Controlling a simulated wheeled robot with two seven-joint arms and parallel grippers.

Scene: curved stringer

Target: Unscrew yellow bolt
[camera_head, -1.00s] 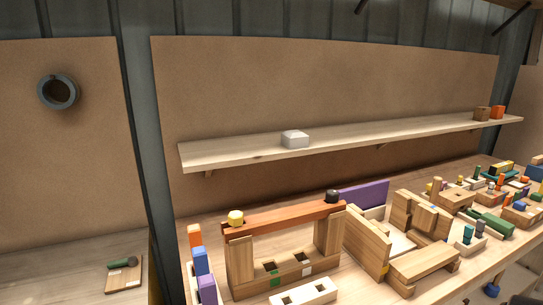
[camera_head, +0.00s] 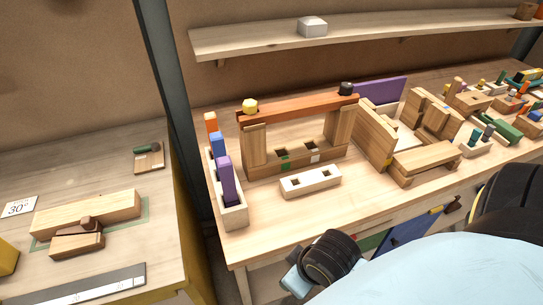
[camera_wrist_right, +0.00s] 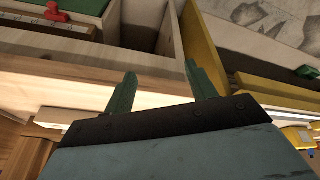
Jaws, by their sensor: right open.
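The yellow bolt (camera_head: 250,106) sits on top of the left end of a reddish-brown stringer bar (camera_head: 298,107). A black bolt (camera_head: 346,88) sits at the bar's right end. The bar rests across two upright posts of a wooden frame (camera_head: 298,160) on the bench. My right gripper (camera_wrist_right: 161,82) shows in the right wrist view with its two green fingers apart and nothing between them. It is away from the bolt, in front of wooden drawers or boxes. My left gripper is not in view.
A rack with orange, blue and purple blocks (camera_head: 226,185) stands left of the frame. A pale block with square holes (camera_head: 310,181) lies in front. Wooden fixtures (camera_head: 427,160) crowd the right. A shelf (camera_head: 380,35) runs above. My light-blue arm covers the lower right.

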